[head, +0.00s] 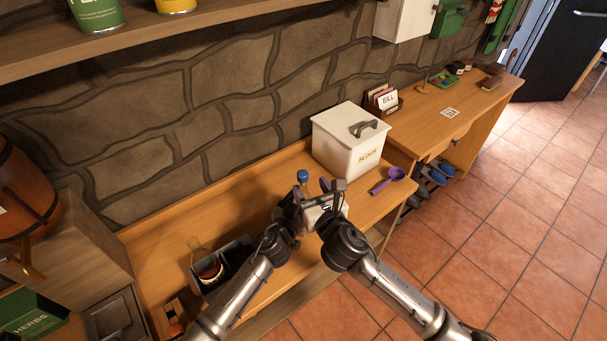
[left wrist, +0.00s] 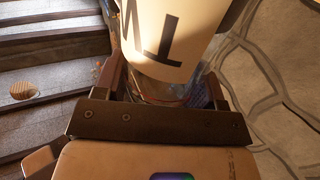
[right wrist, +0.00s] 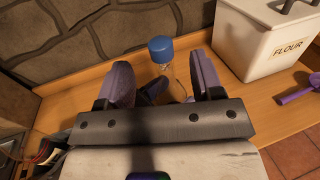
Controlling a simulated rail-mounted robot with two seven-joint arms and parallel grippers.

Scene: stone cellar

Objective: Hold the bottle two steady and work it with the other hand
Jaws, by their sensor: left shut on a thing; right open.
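The bottle has a blue cap (head: 302,174), which stands just above my grippers in the head view. In the left wrist view, the bottle's cream label (left wrist: 165,45) with large dark letters and clear glass below it lie between the fingers of my left gripper (head: 293,203), which is shut on it. My right gripper (head: 333,190) is open close beside it. In the right wrist view, the blue cap (right wrist: 161,48) shows in the gap between the right fingers (right wrist: 163,80), toward their tips; I see no contact. The bottle's body is mostly hidden there.
A white flour bin (head: 350,140) and a purple scoop (head: 388,180) are on the bench to the right. A dark divided caddy (head: 222,268) is at the left. The stone wall rises behind. Bare bench top (head: 240,205) lies left of the grippers.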

